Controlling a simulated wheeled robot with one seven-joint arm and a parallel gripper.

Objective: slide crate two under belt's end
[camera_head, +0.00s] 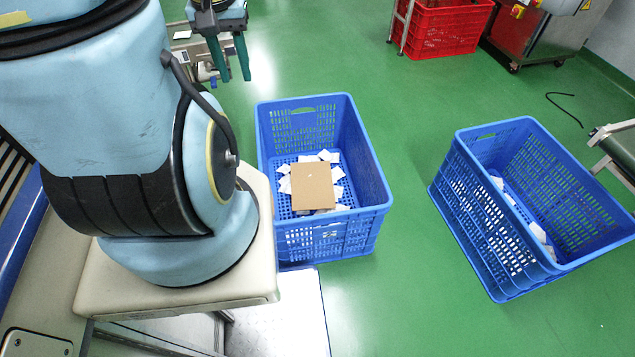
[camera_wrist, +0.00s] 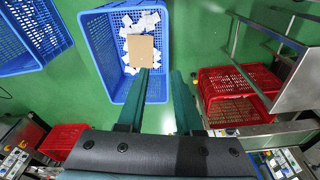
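Two blue crates stand on the green floor; I cannot tell which is crate two. The middle crate (camera_head: 373,185) holds white teabags and a brown cardboard piece (camera_head: 312,186). The right crate (camera_head: 480,215) is turned at an angle and holds a few white teabags. A belt's end (camera_head: 617,150) shows at the right edge, close beside the right crate. My gripper (camera_head: 229,68) is open and empty, beyond the middle crate. In the wrist view my gripper (camera_wrist: 162,76) has its fingers apart near the middle crate (camera_wrist: 98,50); the other blue crate (camera_wrist: 28,45) is at the left.
A red crate (camera_head: 445,30) stands at the back, beside a metal machine (camera_head: 535,40). Red crates (camera_wrist: 235,110) and a metal frame (camera_wrist: 290,85) show at the right of the wrist view. A black cable (camera_head: 565,108) lies on the floor. Floor between the blue crates is clear.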

